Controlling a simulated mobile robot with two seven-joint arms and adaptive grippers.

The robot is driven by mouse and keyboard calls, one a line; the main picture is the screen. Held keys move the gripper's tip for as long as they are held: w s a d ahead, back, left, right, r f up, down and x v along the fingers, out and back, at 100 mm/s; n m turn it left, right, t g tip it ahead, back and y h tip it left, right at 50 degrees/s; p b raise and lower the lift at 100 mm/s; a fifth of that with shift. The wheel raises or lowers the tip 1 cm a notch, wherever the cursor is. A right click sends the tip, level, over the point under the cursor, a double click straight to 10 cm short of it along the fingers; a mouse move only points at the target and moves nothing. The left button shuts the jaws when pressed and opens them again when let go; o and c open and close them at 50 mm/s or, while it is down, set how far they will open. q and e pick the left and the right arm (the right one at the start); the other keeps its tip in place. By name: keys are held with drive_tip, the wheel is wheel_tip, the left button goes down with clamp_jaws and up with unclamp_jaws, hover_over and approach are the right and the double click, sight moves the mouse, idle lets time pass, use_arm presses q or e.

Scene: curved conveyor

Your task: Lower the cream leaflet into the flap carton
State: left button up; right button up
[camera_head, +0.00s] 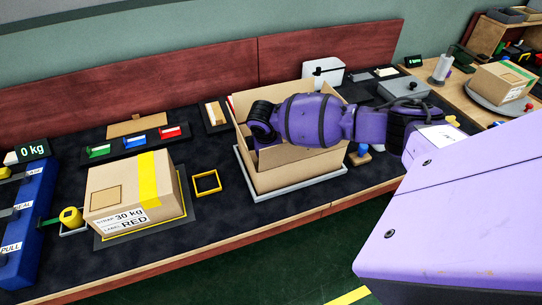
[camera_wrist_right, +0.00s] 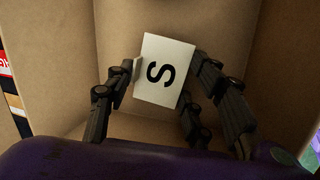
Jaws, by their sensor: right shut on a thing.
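The cream leaflet (camera_wrist_right: 165,50) shows in the right wrist view as a pale card with a black letter S, slightly tilted. My right gripper (camera_wrist_right: 166,68) is shut on it, with dark fingers on both sides. The flap carton (camera_head: 300,170) stands open on the worktop in the head view, and its brown inner walls (camera_wrist_right: 115,30) surround the leaflet in the right wrist view. My right arm reaches over the carton from the right, and the carton wall hides the fingers and leaflet in the head view. Whether the leaflet touches the bottom cannot be told. My left gripper is not in view.
The carton stands on a pale tray (camera_head: 264,195). To its left are a yellow square frame (camera_head: 207,182) and a closed taped box (camera_head: 120,190). Small colored bins (camera_head: 135,141) and a white container (camera_head: 323,71) stand behind. The worktop's front edge is near the carton.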

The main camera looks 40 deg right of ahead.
drive_tip(key=shift+f, duration=0.25)
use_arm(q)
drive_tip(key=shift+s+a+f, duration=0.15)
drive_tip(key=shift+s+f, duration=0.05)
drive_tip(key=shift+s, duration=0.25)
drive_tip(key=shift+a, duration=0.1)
use_arm(e)
drive_tip(key=shift+f, duration=0.25)
drive_tip(key=o, duration=1.1)
drive_tip(key=shift+c, duration=0.2)
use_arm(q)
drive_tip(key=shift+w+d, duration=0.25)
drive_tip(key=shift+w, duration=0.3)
use_arm(e)
drive_tip(key=shift+o, duration=0.7)
